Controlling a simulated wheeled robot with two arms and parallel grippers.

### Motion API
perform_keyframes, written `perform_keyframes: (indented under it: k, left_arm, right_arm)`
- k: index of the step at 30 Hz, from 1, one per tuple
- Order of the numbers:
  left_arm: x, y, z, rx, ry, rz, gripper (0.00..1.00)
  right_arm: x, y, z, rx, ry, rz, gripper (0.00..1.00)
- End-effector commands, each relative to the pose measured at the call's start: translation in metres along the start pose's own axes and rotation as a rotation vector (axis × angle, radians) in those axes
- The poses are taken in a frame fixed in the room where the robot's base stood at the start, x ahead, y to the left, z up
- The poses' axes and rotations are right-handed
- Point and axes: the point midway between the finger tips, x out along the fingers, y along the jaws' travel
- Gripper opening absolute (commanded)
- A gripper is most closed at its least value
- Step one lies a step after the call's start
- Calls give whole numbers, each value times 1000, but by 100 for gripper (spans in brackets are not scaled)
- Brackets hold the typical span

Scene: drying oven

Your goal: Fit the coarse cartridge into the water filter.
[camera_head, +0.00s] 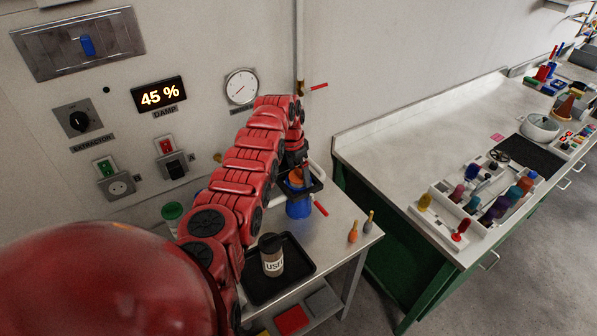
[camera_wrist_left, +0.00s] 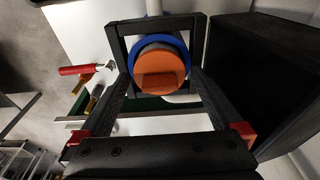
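The water filter shows a blue bowl (camera_head: 299,208) just below my left gripper (camera_head: 298,184), beside the wall pipe. An orange round part, likely the coarse cartridge (camera_head: 296,177), shows between the black fingers, above the blue. In the left wrist view the orange cartridge (camera_wrist_left: 160,72) has a raised rectangular tab and faces the camera, with a blue ring (camera_wrist_left: 142,43) around it. My left gripper's fingers (camera_wrist_left: 162,80) stand wide apart on either side of it. Any contact is unclear, as is how deep the cartridge sits. My right gripper is not in view.
A red-handled valve (camera_head: 319,86) is on the pipe and another red handle (camera_head: 320,208) is beside the blue bowl. A labelled jar (camera_head: 271,262) stands in a black tray (camera_head: 306,266). Two small tools (camera_head: 354,231) stand near the table's right edge. A cluttered bench (camera_head: 395,150) is to the right.

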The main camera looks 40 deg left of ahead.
Motion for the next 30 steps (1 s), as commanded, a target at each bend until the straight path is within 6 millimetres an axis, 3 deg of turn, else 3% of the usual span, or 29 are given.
perform_keyframes:
  k: [8,14,17,24,30]
  left_arm:
    - [-5,0,0,0,0,0,100]
    - [-16,-1,-1,-1,3,-1,100]
    - [-30,-1,-1,0,6,-5,100]
    - [-91,-1,0,-1,2,-5,100]
    - [-117,0,-1,1,2,-3,100]
  right_arm:
    - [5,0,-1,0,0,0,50]
    - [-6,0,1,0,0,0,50]
    - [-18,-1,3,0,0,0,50]
    - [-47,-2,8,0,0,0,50]
    - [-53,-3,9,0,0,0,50]
